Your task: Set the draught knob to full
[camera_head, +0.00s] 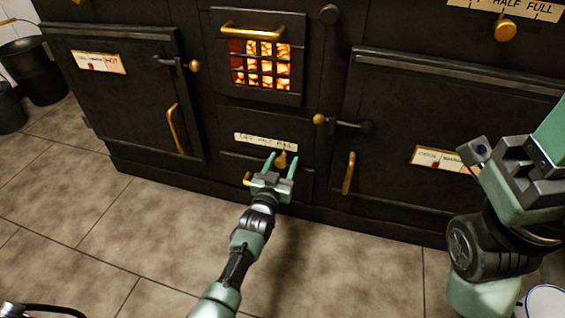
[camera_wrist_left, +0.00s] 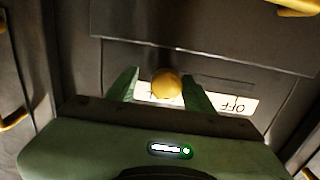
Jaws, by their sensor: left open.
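A small brass knob (camera_head: 281,160) sits on the black stove front below the firebox, under a pale lettered strip (camera_head: 262,140). The strip's lettering is too small to read fully in the head view. In the wrist view the knob (camera_wrist_left: 167,84) shows as a round brass ball between my fingers, and the strip (camera_wrist_left: 238,104) reads OFF upside down at one end. My left gripper (camera_head: 283,158) is open, with one finger on each side of the knob and gaps visible. The knob's exact setting cannot be told. My right arm is at the right, its fingers unclear.
The firebox door (camera_head: 258,57) glows orange behind its grate. Oven doors stand left (camera_head: 130,95) and right (camera_head: 430,140), with brass handles. Another brass knob (camera_head: 505,30) is at upper right below a strip reading HALF FULL. Dark buckets (camera_head: 38,75) stand far left.

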